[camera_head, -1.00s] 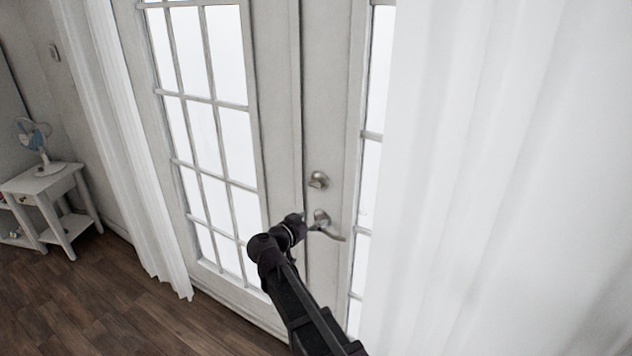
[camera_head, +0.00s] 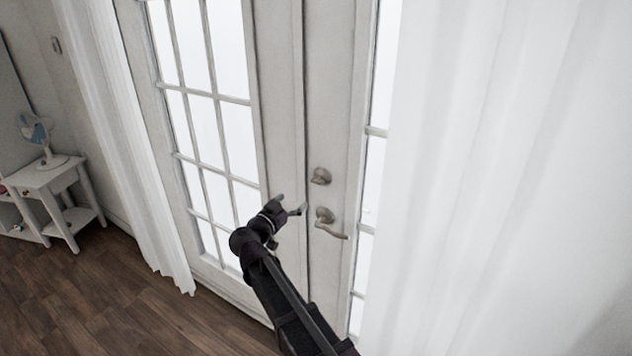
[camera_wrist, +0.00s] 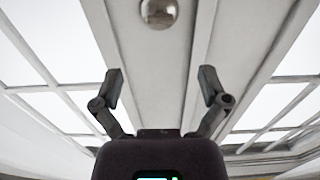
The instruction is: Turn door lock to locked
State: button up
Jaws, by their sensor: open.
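The door lock (camera_head: 320,176) is a rounded metal thumb-turn on the white door, above the lever handle (camera_head: 329,221). In the wrist view the round metal knob (camera_wrist: 159,13) shows at the top edge, partly cut off, beyond the gap between my fingers. My gripper (camera_head: 292,204) is open and empty, left of the handle and below and left of the lock. It also shows open in the wrist view (camera_wrist: 160,88), with both fingers apart and nothing between them. I cannot tell from these frames how far the lock is turned.
A glass-paned door (camera_head: 215,120) stands left of the lock. A white curtain (camera_head: 500,180) fills the right side, and another curtain (camera_head: 125,150) hangs at the left. A small white table (camera_head: 45,178) with a fan (camera_head: 38,140) stands far left. The wooden floor (camera_head: 110,300) is clear.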

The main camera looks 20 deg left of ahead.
aim_at(315, 182)
jog(key=x, duration=1.2)
jog(key=shift+w+d, duration=0.1)
jog(key=shift+w, duration=0.3)
jog(key=c, duration=1.2)
